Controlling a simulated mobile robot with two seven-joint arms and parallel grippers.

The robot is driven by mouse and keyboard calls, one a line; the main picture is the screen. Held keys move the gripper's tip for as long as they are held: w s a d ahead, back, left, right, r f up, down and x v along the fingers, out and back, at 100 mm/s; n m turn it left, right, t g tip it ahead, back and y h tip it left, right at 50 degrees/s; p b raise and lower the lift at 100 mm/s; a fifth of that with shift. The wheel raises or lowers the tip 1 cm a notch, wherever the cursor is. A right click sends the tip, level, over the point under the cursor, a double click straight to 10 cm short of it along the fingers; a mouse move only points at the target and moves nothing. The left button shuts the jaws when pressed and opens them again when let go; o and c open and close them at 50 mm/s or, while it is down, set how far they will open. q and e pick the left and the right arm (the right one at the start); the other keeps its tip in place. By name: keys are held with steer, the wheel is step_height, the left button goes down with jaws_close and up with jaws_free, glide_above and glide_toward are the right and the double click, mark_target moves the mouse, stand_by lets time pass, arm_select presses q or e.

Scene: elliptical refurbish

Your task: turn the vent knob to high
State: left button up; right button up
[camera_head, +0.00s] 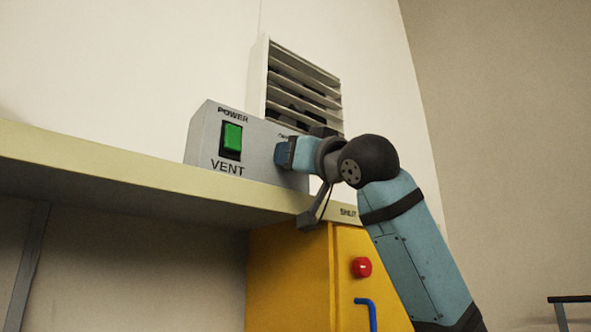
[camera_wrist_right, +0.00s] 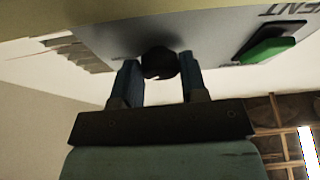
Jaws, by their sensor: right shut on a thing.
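The vent control box (camera_head: 203,150) is grey, labelled POWER and VENT, and stands on a shelf against the wall. Its green power switch (camera_head: 232,137) is on the left of the front face. In the head view my right gripper (camera_head: 282,153) reaches the right part of that face and hides the knob. In the right wrist view the round black knob (camera_wrist_right: 160,63) sits between the two blue fingers of my right gripper (camera_wrist_right: 159,75), which is shut on it. The knob's pointer and setting marks cannot be read. My left gripper is in neither view.
A slatted vent (camera_head: 304,85) is on the wall behind the box. The shelf (camera_head: 100,160) runs along the wall. Below it is a yellow cabinet (camera_head: 290,270) with a red button (camera_head: 362,267) and a blue handle (camera_head: 367,312).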

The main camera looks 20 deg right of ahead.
steer(key=m+h+b, duration=0.1)
steer(key=m+h, duration=0.1)
steer(key=m, duration=0.1)
steer(key=m+h+b, duration=0.1)
steer(key=m+h, duration=0.1)
steer(key=m, duration=0.2)
steer(key=m+h+b, duration=0.1)
steer(key=m, duration=0.2)
steer(key=shift+s+a+m+t+h, duration=0.1)
steer(key=shift+a+m+t+h, duration=0.15)
steer(key=shift+m+t+h, duration=0.15)
steer(key=shift+m, duration=0.3)
steer(key=o, duration=0.9)
steer(key=b+v, duration=0.3)
steer(key=v, duration=1)
steer(key=shift+s+d+b, duration=0.1)
steer(key=shift+s+b, duration=0.3)
